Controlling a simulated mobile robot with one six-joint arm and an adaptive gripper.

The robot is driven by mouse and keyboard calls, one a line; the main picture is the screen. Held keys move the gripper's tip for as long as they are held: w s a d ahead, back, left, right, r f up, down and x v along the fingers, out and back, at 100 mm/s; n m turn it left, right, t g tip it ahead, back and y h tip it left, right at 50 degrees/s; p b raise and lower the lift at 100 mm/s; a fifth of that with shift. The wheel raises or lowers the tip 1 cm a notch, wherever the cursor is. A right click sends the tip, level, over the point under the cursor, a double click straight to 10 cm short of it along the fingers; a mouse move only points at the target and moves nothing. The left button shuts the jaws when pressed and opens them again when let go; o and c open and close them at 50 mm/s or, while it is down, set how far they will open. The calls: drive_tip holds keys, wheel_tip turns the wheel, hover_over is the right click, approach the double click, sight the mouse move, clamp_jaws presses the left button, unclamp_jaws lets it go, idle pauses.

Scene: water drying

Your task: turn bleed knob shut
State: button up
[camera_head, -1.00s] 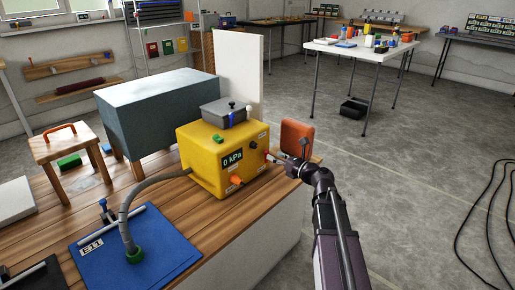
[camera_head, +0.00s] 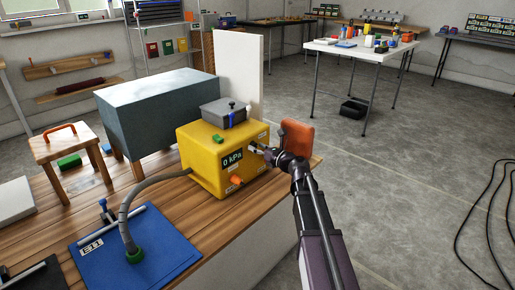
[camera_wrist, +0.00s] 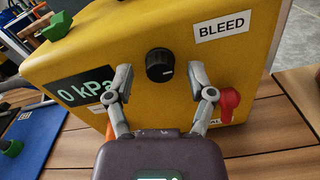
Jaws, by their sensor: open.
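The black bleed knob (camera_wrist: 160,65) sits on the front of the yellow pump box (camera_head: 205,172), beside a white "BLEED" label (camera_wrist: 222,27). A pale mark shows on the knob's right side. My gripper (camera_wrist: 160,80) is open, with one finger on each side of the knob in the wrist view and no contact visible. In the head view my gripper (camera_head: 258,149) is at the box's right side and hides the knob. The box's display (camera_wrist: 85,88) reads 0 kPa.
A red lever (camera_wrist: 229,101) is close to the right finger. An orange knob (camera_head: 236,181) is low on the box. A grey hose (camera_head: 150,185) runs to a blue plate (camera_head: 90,262). An orange block (camera_head: 297,137) stands behind my wrist.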

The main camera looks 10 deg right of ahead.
drive_tip(key=shift+c, duration=0.2)
clamp_jaws()
drive_tip(key=shift+n, duration=0.4)
drive_tip(key=n, duration=0.8)
drive_tip(key=shift+n, duration=0.3)
drive_tip(key=n, duration=0.4)
drive_tip(key=shift+n, duration=0.3)
drive_tip(key=n, duration=0.4)
drive_tip(key=shift+w, duration=0.1)
